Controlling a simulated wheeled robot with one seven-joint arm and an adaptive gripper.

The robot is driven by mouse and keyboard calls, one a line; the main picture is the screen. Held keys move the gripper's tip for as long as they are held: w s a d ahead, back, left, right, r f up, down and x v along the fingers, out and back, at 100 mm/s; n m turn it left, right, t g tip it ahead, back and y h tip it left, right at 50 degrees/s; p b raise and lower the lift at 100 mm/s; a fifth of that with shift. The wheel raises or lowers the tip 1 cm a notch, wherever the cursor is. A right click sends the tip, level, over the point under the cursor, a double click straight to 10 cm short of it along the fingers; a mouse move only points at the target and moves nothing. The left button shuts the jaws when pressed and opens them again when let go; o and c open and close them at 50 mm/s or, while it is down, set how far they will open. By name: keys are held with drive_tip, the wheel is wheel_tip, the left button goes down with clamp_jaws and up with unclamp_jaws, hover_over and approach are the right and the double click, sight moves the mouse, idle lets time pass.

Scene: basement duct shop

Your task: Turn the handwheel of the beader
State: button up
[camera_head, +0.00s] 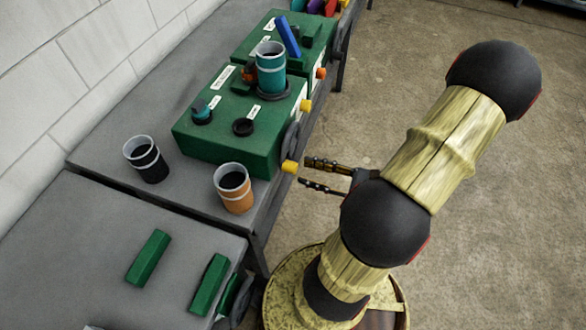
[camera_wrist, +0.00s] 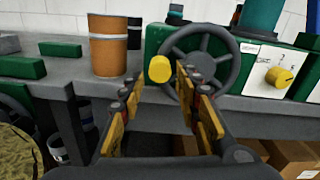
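A green machine (camera_head: 228,137) with a dark spoked handwheel (camera_wrist: 201,61) on its front stands on the bench. I take it for the beader. The handwheel shows nearly edge-on in the head view (camera_head: 291,137). Its yellow knob (camera_wrist: 159,69) sits at the wheel's left side in the wrist view and at its lower end in the head view (camera_head: 290,167). My gripper (camera_head: 307,174) is open and empty, with its fingertips just short of the knob. In the wrist view the knob appears between and beyond the fingers (camera_wrist: 158,86). Contact is not visible.
An orange cup (camera_head: 236,199) and a black cup (camera_head: 150,168) stand beside the machine. A teal cup (camera_head: 271,75) stands on it. A yellow dial (camera_wrist: 279,76) is right of the wheel. Green bars (camera_head: 149,257) lie on the nearer bench. Cardboard boxes (camera_wrist: 292,156) are below. Floor right is clear.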

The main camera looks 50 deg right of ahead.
sight(294, 168)
drive_tip(key=shift+b+x, duration=0.55)
drive_tip(key=shift+x, duration=2)
drive_tip(key=shift+c, duration=1)
clamp_jaws()
